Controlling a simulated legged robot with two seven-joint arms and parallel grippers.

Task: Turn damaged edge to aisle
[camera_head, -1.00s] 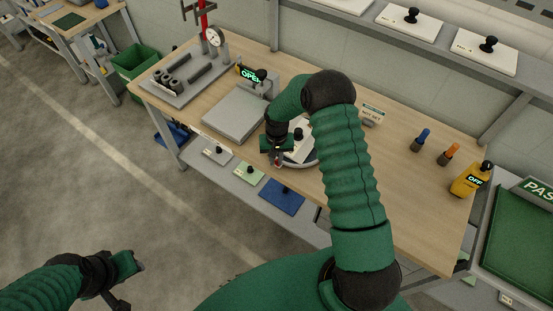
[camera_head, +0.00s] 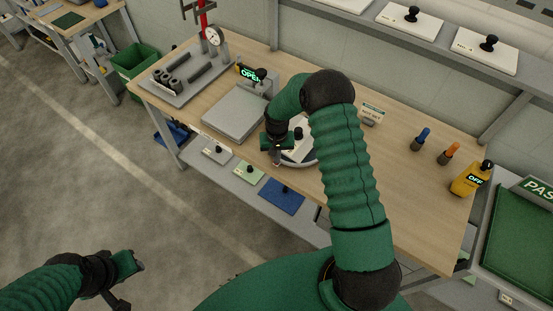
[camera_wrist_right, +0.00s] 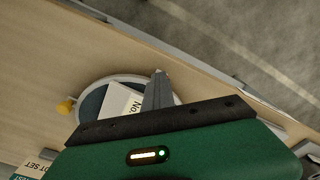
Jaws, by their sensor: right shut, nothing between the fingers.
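A white plate with a black knob (camera_head: 298,133) sits on a round turntable (camera_head: 309,160) near the front edge of the bench, partly hidden by my right arm. In the right wrist view the round rim (camera_wrist_right: 84,108) surrounds a dark disc, and the white plate (camera_wrist_right: 119,104) shows part of a "No" label. My right gripper (camera_head: 277,161) is shut and empty, its fingers (camera_wrist_right: 158,80) over the turntable's rim area. I cannot tell whether they touch it. No damaged edge can be made out. My left gripper (camera_head: 139,262) hangs over the floor, away from the bench.
A yellow "OFF" device (camera_head: 470,180) and blue and orange-topped pegs (camera_head: 422,138) stand at right. A yellow knob (camera_wrist_right: 66,106) projects beside the turntable.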

